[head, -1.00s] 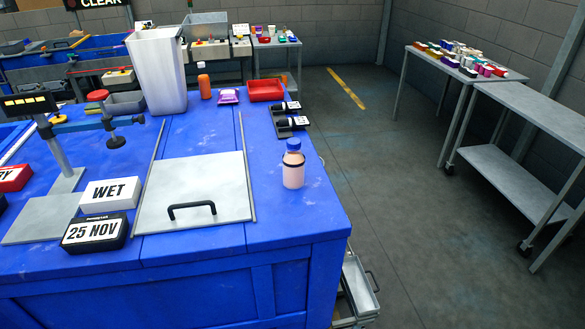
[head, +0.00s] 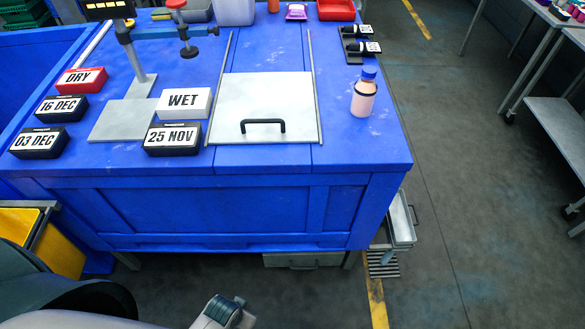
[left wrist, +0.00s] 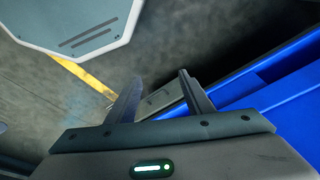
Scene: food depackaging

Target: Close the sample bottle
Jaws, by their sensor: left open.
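The sample bottle (head: 363,100) stands upright near the right edge of the blue table in the head view. It is pale pink with a dark band around its upper part. A blue cap (head: 369,72) sits on its top; I cannot tell how tightly it sits. My left gripper (left wrist: 158,88) is open and empty in the left wrist view, over the floor beside the blue table. It is well away from the bottle, which the left wrist view does not show. My right gripper is not in view.
A grey board with a black handle (head: 263,126) lies left of the bottle. Label blocks, including WET (head: 184,103) and 25 NOV (head: 173,139), sit farther left. Black devices (head: 362,47) lie behind the bottle.

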